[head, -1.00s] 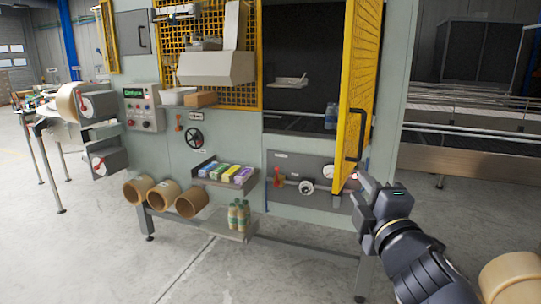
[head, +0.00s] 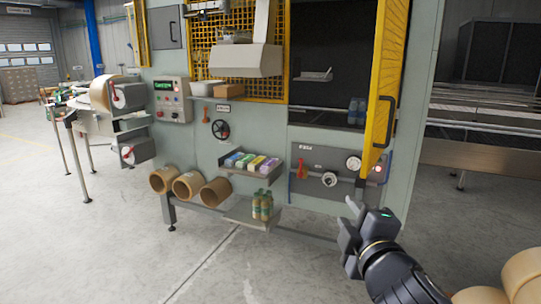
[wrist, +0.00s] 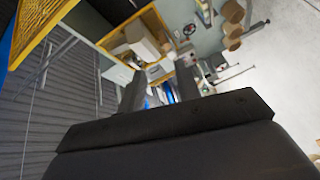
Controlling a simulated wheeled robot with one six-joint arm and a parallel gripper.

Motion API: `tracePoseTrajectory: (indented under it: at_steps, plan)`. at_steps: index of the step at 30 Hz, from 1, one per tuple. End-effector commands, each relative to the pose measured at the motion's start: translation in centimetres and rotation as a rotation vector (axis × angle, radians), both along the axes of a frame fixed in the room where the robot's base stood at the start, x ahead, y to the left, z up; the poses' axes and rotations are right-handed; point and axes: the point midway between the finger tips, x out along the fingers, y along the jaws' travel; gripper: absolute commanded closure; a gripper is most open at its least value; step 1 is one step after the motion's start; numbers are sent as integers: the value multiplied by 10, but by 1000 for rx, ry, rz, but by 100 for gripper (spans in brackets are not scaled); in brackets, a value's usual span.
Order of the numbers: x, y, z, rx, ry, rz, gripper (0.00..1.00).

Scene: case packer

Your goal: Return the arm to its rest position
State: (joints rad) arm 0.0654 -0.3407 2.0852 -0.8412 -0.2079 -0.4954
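My gripper (head: 350,218) is at the lower right of the head view, below the yellow guard door (head: 388,80) and in front of the case packer. Its fingers look apart and nothing shows between them. In the wrist view my gripper (wrist: 158,90) has its two dark fingers spread, with the machine beyond them. The guard door stands swung open, and its black handle (head: 378,122) is above my gripper. The arm reaches up from the bottom right corner, still stretched forward. I cannot tell the exact gap to the machine.
The case packer has a control panel (head: 171,103), a handwheel (head: 221,129), a shelf of coloured boxes (head: 250,163), bottles (head: 262,205) and several brown rolls (head: 187,185). A gauge panel (head: 330,172) is just beyond my gripper. Clear floor (head: 120,250) lies at the front left.

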Motion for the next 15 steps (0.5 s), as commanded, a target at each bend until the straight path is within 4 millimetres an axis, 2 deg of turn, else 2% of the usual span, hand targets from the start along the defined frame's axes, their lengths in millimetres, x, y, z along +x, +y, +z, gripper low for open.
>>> tracePoseTrajectory:
  at_steps: [15]
  plan:
    - [-6,-8,-79,51,189,-56,68]
